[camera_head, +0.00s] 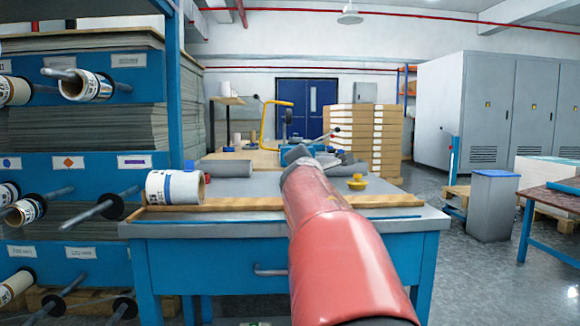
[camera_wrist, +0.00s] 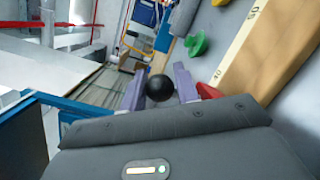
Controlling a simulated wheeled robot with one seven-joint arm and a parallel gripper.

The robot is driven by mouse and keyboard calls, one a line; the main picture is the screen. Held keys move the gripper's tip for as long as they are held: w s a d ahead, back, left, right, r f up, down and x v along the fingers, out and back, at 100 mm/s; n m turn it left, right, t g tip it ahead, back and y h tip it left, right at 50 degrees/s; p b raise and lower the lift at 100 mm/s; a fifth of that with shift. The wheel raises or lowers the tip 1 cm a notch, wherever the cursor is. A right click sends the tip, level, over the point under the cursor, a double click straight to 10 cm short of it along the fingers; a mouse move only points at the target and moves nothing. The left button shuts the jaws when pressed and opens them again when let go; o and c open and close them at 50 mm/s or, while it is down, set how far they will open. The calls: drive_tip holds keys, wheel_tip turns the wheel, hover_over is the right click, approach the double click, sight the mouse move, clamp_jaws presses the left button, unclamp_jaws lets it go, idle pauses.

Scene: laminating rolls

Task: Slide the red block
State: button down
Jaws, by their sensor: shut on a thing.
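My red arm reaches forward over the workbench (camera_head: 225,229) in the head view, and its far end hides what lies just beyond it. In the wrist view, my gripper (camera_wrist: 158,88) has its two pale grey-purple fingers on either side of a black ball (camera_wrist: 159,88) and is shut on it. A small red piece (camera_wrist: 208,91), maybe part of the red block, shows just right of the right finger, mostly hidden. Whether it joins the black ball cannot be told.
A wooden strip (camera_head: 240,204) runs along the bench's front edge. Blue shelving (camera_head: 175,100) with protruding rods is at the left. A grey bin (camera_head: 491,205) stands at the right.

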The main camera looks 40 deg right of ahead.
drive_tip(key=shift+s+d+f, duration=0.2)
drive_tip(key=shift+d+f, duration=0.1)
drive_tip(key=shift+d, duration=0.1)
drive_tip(key=c, duration=1.1)
unclamp_jaws()
drive_tip(key=shift+r, duration=0.1)
drive_tip(key=shift+a, duration=0.1)
drive_tip(key=v, duration=0.7)
drive_tip(key=shift+s+a+b, duration=0.3)
